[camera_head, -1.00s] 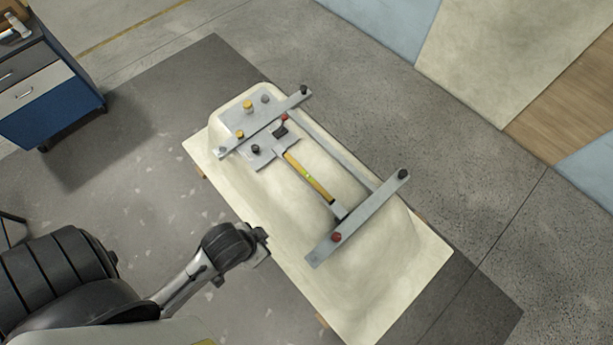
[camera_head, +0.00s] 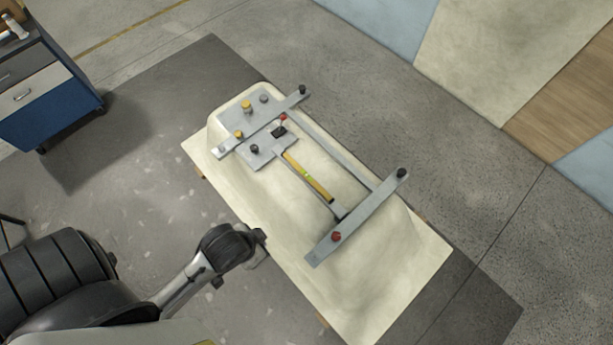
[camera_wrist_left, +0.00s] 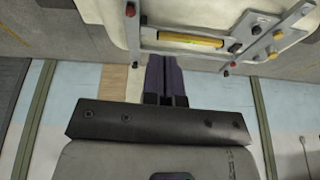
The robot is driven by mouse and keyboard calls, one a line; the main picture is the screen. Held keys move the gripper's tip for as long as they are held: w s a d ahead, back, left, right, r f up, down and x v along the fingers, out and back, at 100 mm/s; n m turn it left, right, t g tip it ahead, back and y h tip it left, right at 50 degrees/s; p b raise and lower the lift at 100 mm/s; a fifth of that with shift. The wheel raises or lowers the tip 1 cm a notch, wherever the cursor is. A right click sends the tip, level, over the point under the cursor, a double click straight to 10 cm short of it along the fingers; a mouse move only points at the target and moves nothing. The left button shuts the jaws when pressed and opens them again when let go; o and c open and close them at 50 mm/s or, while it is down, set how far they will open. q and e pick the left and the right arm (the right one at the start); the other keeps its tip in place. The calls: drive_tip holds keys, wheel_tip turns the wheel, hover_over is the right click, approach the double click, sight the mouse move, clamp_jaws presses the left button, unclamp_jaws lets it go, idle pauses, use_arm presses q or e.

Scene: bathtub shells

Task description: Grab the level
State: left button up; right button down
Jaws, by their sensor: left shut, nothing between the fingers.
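The level (camera_head: 308,177) is a yellow bar with a small green vial near its middle. It lies along the metal frame on the upturned bathtub shell (camera_head: 400,262). It also shows in the left wrist view (camera_wrist_left: 190,40), beyond my fingertips. My left gripper (camera_head: 263,256) is beside the front-left long edge of the shell, apart from the level. In the left wrist view its dark fingers (camera_wrist_left: 166,58) are together and empty. My right gripper is in neither current view.
Metal crossbars (camera_head: 360,217) with red, black and yellow knobs cross the shell on both sides of the level. A flat metal plate (camera_head: 270,150) adjoins its upper end. A blue cabinet (camera_head: 50,110) stands at the upper left. Floor around the shell is mostly clear.

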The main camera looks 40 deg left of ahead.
use_arm(q)
drive_tip(key=o, duration=0.9)
drive_tip(key=shift+o, duration=0.2)
